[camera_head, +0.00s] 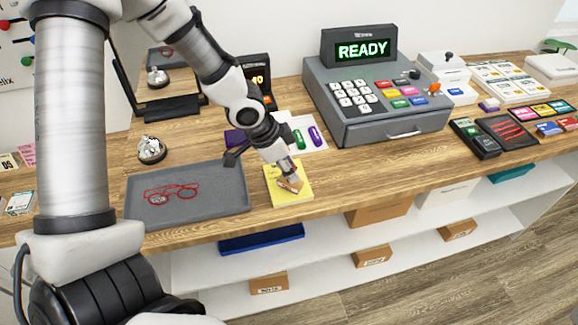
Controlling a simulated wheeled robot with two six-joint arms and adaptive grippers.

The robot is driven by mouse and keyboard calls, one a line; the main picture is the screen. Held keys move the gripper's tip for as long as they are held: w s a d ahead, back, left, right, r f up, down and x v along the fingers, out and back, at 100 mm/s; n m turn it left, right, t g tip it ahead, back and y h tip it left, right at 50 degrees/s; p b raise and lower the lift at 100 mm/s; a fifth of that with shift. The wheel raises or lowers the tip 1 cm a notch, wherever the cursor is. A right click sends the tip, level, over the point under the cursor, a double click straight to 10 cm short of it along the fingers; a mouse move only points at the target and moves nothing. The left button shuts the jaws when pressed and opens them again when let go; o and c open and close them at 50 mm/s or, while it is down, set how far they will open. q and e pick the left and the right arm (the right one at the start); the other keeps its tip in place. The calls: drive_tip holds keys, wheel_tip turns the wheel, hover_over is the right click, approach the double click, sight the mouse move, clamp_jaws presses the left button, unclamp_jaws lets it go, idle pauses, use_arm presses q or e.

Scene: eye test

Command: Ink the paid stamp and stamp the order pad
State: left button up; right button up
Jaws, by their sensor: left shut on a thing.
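My left gripper (289,176) points down over the yellow order pad (302,196) near the counter's front edge. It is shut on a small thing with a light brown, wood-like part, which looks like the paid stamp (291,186). The stamp is at the pad, right over its middle; I cannot tell whether it touches the paper. Part of the stamp is hidden by the gripper. A dark purple thing (235,138), perhaps the ink pad, lies behind my left arm and is partly hidden. My right gripper is not in view.
A grey tray (225,198) with red glasses (171,193) lies left of the pad. A bell (151,149) stands behind the tray. A cash register (378,85) reading READY stands at the back. A white sheet with green and purple items (316,137) lies behind the pad.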

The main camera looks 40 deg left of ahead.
use_arm(q)
drive_tip(key=shift+f+b, duration=0.6)
drive_tip(key=shift+b, duration=0.05)
idle(1.5)
drive_tip(key=shift+r, duration=0.15)
wheel_tip(320, 180, up, 7)
drive_tip(key=p, duration=0.7)
idle(0.6)
